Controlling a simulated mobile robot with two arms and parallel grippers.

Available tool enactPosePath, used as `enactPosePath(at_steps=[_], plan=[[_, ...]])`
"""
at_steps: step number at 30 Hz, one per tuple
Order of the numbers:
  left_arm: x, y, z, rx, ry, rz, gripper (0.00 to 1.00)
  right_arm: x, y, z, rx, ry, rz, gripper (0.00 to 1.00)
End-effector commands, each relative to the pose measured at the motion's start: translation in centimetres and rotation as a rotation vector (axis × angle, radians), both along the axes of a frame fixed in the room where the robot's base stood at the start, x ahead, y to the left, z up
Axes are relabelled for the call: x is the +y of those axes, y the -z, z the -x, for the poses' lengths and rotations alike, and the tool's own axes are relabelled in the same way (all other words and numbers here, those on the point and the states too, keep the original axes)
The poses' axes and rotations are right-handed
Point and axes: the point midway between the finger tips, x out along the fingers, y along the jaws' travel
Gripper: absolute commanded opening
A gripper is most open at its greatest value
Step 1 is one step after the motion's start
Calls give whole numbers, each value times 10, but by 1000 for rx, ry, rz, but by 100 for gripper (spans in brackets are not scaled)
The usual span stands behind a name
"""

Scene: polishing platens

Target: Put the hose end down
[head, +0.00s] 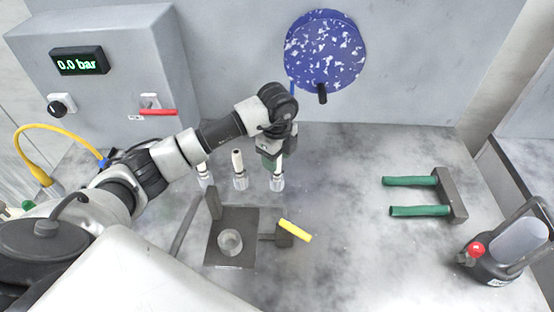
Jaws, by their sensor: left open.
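A yellow hose (50,127) arcs at the far left. One end has a blue fitting (103,163) beside my arm, and the other reaches down to a yellow and grey end piece (50,184). My left gripper (271,157) points down over the table, far to the right of the hose, and is open. My right gripper is not in view.
A grey box (110,30) reads 0.0 bar and has a red lever (157,112). A dark clamp plate (232,255) with a yellow handle (296,231) lies in front. A green-handled tool (452,195) and a suction lifter (495,265) are at right.

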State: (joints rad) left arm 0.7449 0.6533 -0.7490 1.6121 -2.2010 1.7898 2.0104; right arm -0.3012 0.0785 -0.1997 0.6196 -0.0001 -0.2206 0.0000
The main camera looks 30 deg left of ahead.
Motion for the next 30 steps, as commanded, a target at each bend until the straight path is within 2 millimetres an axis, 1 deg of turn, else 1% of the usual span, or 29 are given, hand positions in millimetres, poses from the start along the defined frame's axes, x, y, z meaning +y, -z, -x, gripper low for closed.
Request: enactPosePath(at_steps=[1,9,12,15,18,21,30], plan=[[0,-7,-1,-5,0,-1,50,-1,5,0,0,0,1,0],[0,-65,-1,-7,2,0,50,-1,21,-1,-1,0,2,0],[0,-84,-1,-5,1,0,50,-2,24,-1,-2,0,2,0],[0,-100,-1,-4,1,-1,50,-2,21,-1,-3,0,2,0],[0,-107,0,-2,0,-2,50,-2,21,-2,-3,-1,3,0],[0,-109,0,-1,0,-1,50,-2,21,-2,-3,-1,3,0],[0,-109,0,-1,0,0,50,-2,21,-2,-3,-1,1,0]])
